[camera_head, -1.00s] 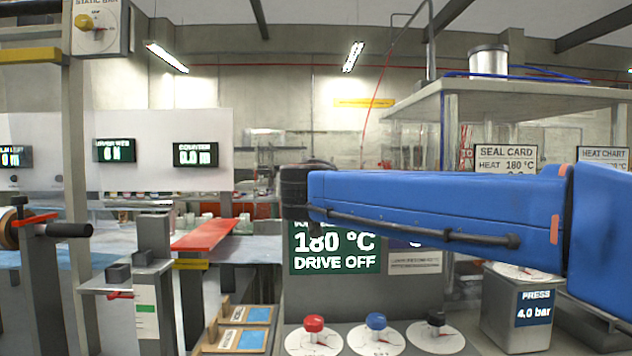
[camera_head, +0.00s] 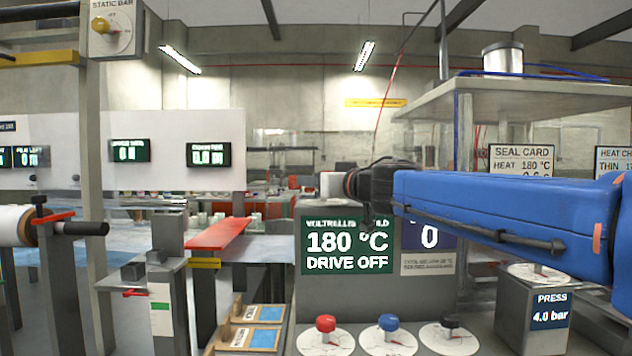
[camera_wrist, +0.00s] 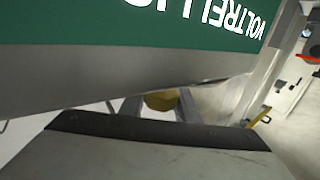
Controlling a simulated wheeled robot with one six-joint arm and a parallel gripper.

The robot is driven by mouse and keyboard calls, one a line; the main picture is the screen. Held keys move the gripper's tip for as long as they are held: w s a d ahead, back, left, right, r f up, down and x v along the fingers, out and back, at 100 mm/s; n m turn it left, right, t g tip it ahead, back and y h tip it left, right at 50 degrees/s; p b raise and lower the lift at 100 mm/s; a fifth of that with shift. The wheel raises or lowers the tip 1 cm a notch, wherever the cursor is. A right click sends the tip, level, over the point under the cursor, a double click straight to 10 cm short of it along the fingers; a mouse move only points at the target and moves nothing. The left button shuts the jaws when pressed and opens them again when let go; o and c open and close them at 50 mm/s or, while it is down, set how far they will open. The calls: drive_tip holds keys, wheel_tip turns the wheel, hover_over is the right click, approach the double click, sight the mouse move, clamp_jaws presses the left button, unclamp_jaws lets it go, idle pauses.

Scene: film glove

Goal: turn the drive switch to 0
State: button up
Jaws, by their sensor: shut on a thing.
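My gripper (camera_head: 362,190) is at the upper edge of the console, in front of the green display. In the wrist view my gripper (camera_wrist: 158,108) has its two grey fingers closed on the sides of a yellow knob (camera_wrist: 160,100). No label on this knob is readable, so I cannot tell its setting. The green display (camera_head: 347,240) reads 180 °C and DRIVE OFF; it also fills the top of the wrist view (camera_wrist: 110,25), upside down. A blue display (camera_head: 428,236) shows 0, partly behind my arm.
Red (camera_head: 326,323), blue (camera_head: 388,322) and black (camera_head: 450,322) knobs stand on white dials below the display. A press box (camera_head: 535,310) reading 4.0 bar is at right. A STATIC BAR switch (camera_head: 102,25) is at upper left. A red bar (camera_head: 217,233) lies left of the console.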

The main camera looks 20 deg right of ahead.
drive_tip(key=shift+s+a+n+g+y, duration=0.15)
drive_tip(key=shift+n+g+y, duration=0.2)
drive_tip(key=shift+y, duration=0.25)
drive_tip(key=o, duration=1)
drive_tip(key=shift+o, duration=0.2)
drive_tip(key=v, duration=1.7)
drive_tip(key=shift+s+f, duration=0.1)
